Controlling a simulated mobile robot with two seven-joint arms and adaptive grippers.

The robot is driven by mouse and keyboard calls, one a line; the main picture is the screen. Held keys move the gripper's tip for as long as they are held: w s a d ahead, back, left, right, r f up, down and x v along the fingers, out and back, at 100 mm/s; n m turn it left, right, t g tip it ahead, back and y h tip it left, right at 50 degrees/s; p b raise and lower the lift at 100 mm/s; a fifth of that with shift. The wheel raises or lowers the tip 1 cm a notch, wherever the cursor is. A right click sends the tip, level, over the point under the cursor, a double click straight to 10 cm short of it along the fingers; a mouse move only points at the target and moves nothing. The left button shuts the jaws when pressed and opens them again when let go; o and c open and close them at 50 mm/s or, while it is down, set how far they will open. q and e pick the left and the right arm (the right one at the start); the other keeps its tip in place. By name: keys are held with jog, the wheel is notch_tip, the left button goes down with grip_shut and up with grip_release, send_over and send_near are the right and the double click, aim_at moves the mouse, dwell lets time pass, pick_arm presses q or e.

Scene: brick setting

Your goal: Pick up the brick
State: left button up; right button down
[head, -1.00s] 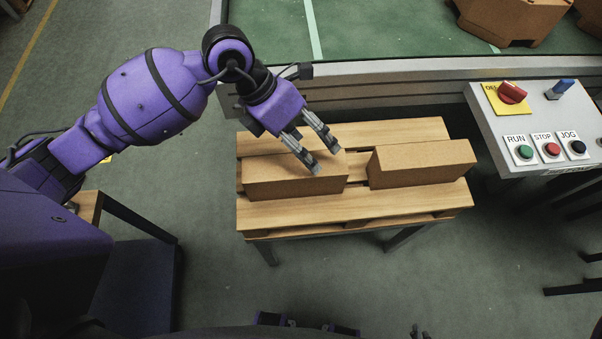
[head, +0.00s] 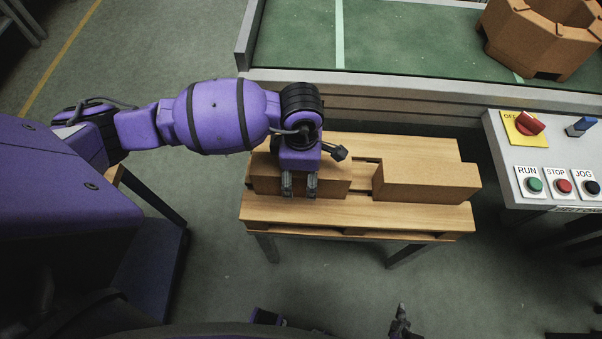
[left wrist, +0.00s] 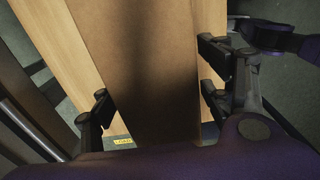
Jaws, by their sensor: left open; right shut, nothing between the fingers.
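Two brown bricks lie on a wooden pallet-like table (head: 350,216). The left brick (head: 333,184) is partly covered by my left gripper (head: 299,188); the right brick (head: 425,180) is clear of it. My left gripper is open, pointing down over the left brick, with its fingers near the brick's front face. In the left wrist view, the left brick (left wrist: 155,60) runs between the spread fingers (left wrist: 155,85), with a gap on the left; contact on the right is unclear. My right gripper (head: 400,318) shows small at the bottom edge, shut and empty, away from the table.
A green conveyor (head: 420,50) with a metal edge runs behind the table and carries a brown octagonal part (head: 540,45). A control panel (head: 550,160) with buttons stands to the right. The floor in front is open.

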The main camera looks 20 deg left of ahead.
pick_arm(q)
jog(key=shift+f, duration=0.9)
jog(key=shift+c, duration=0.4)
grip_shut()
jog(key=shift+r, duration=0.1)
